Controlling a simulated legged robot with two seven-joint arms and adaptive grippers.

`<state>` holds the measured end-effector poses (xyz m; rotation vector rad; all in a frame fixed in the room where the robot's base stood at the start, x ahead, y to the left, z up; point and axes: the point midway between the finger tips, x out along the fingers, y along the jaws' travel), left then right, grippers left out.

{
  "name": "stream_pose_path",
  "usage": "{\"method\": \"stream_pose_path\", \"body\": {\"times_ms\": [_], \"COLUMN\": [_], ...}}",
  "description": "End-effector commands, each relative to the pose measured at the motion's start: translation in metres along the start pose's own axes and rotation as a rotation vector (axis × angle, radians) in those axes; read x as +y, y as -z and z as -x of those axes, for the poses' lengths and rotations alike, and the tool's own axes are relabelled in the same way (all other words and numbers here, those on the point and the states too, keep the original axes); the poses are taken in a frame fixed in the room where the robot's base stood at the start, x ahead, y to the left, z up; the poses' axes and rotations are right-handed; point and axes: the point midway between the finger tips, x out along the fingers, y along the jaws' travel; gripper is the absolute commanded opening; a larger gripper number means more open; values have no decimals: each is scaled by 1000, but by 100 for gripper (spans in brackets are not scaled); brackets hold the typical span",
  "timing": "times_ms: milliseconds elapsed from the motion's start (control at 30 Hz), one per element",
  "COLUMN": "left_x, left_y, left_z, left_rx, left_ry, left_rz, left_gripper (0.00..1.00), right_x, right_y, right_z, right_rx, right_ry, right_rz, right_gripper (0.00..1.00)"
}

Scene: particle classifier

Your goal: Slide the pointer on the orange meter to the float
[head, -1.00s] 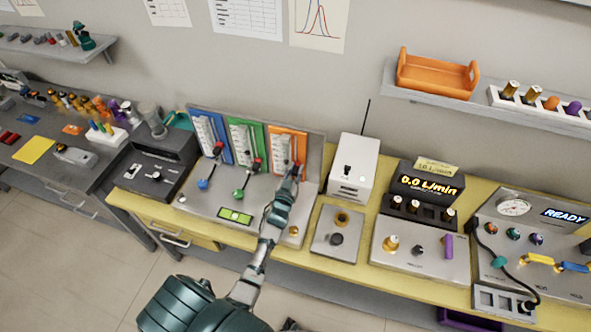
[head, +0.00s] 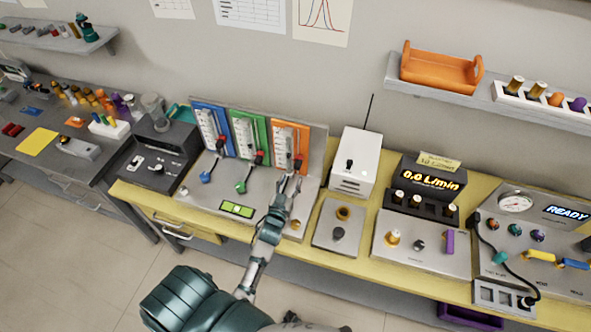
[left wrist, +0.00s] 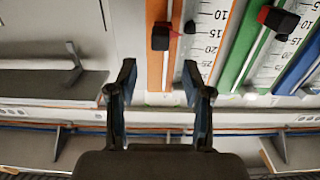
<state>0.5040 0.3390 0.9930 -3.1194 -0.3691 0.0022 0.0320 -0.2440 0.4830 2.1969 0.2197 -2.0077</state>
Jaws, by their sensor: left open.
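The orange meter (head: 305,135) stands at the right of three upright meters on the panel; it also shows in the left wrist view (left wrist: 154,62). Its pointer (left wrist: 161,37) is a black slider with a red tip toward the scale. My right gripper is not in view.
The green meter (head: 262,130) and blue meter (head: 228,125) stand to the left, with knobs on the console before them. A white box (head: 354,160) with an antenna stands close on the right. The console (head: 208,210) before the meters is mostly flat.

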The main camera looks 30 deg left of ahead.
Motion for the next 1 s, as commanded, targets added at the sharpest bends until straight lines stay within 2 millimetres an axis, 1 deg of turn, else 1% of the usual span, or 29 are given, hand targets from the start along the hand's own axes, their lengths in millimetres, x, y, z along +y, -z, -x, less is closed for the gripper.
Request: {"method": "stream_pose_path", "body": {"times_ms": [33,100,233,367,867,967,1000], "left_x": [0,0,0,0,0,1,3], "left_y": [-1,-1,-1,0,-1,-7,-12], "left_z": [10,21,34,37,37,43,48], "left_rx": [-2,-3,-2,1,-5,-60,-106], "left_ry": [1,0,0,0,0,1,0], "left_rz": [1,2,2,2,0,-8,-14], "left_gripper": [50,50,50,50,50,50,50], "right_x": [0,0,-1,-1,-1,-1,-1], "right_y": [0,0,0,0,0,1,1], "right_z": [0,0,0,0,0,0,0], "right_rx": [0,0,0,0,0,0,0], "right_ry": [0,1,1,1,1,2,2], "right_rz": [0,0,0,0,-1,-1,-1], "right_gripper": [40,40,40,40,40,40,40]}}
